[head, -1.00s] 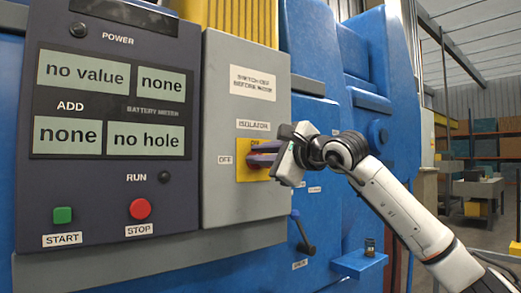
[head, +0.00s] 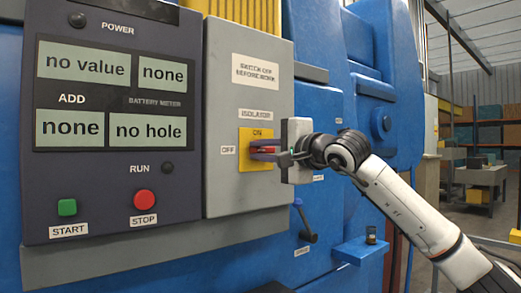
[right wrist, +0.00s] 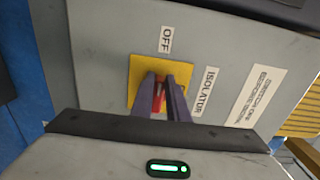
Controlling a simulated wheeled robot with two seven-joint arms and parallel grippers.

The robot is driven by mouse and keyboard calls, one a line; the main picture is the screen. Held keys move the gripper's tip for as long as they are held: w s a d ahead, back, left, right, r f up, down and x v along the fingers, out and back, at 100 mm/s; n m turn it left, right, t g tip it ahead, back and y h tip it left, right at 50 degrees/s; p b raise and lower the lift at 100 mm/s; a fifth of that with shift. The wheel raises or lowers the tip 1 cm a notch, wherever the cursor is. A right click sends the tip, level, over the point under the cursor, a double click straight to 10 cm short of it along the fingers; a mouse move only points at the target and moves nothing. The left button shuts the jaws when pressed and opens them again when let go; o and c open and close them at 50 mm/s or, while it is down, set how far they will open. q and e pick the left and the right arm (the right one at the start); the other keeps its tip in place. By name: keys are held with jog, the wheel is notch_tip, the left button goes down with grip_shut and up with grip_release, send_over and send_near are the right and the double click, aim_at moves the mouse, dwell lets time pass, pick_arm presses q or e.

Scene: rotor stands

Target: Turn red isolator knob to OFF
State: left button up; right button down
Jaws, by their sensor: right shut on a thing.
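The red isolator knob (head: 263,150) sits on a yellow plate (head: 245,158) on the grey isolator box. The plate has ON at its top and an OFF label at its left. My right gripper (head: 258,150) is shut on the knob, with its purple fingers on either side and its body to the right. In the right wrist view the red knob (right wrist: 158,98) shows between the two fingers (right wrist: 162,92). Its visible part lies lengthwise toward the OFF label. The fingers hide part of it. My left gripper is not in view.
A dark panel (head: 110,190) with displays, a green START button (head: 67,207) and a red STOP button (head: 145,200) stands to the left. A dark lever (head: 304,222) is below the gripper. A blue ledge (head: 358,251) holds a small jar (head: 371,235).

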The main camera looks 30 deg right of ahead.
jog(key=shift+f, duration=0.1)
jog(key=c, duration=1.7)
grip_release()
jog(key=shift+s+b, duration=0.3)
jog(key=shift+s, duration=0.25)
jog(key=s, duration=0.3)
jog(key=s+b, duration=0.1)
jog(key=s, duration=0.2)
jog(key=s+b, duration=0.1)
jog(key=s, duration=0.2)
jog(key=shift+s+d, duration=0.1)
jog(key=shift+d, duration=0.25)
